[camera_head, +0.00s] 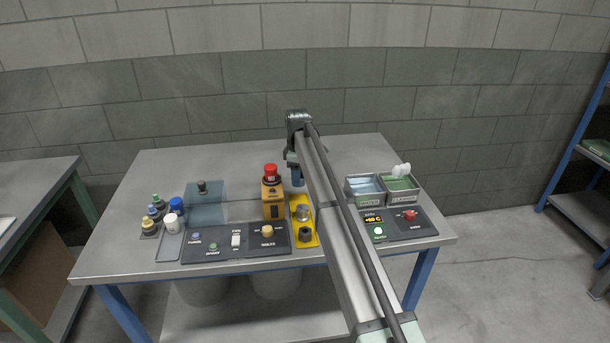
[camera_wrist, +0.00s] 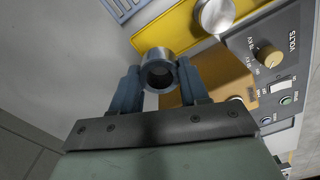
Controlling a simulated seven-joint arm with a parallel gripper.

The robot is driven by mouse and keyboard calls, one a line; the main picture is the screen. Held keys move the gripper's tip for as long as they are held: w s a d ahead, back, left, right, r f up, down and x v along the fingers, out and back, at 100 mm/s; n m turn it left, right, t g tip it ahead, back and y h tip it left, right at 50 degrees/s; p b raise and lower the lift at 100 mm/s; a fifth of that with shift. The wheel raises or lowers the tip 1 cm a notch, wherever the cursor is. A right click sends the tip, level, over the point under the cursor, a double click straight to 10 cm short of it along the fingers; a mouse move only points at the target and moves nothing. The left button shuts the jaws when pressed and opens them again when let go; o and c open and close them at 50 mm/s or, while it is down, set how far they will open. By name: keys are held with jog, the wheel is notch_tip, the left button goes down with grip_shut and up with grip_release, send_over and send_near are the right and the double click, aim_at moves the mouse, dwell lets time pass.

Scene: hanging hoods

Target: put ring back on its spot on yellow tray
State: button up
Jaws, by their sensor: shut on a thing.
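The yellow tray (camera_head: 307,241) lies near the middle of the table, partly covered by my arm. It also shows in the wrist view (camera_wrist: 168,38). A silver round piece (camera_head: 302,213) and a dark round piece (camera_head: 305,232) stand on it; the silver one shows in the wrist view (camera_wrist: 214,15). My gripper (camera_wrist: 158,80) is shut on a grey metal ring (camera_wrist: 157,67), held between its blue fingertips with its dark hole facing the camera. In the head view my gripper (camera_head: 298,180) is behind the tray's far end; the ring cannot be made out there.
An orange box with a red top (camera_head: 271,198) stands directly left of the tray. A control panel (camera_head: 235,242) lies in front of it. Bottles (camera_head: 163,216) stand at the left. Two grey bins (camera_head: 365,189) and another panel (camera_head: 400,226) are at the right. The table's back is clear.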

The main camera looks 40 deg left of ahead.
aim_at(299, 202)
jog(key=shift+f, duration=0.1)
jog(key=shift+f, duration=3.3)
jog(key=shift+f, duration=0.55)
jog(key=o, duration=1.2)
jog(key=shift+c, duration=0.2)
notch_tip(299, 202, up, 14)
jog(key=shift+f, duration=0.1)
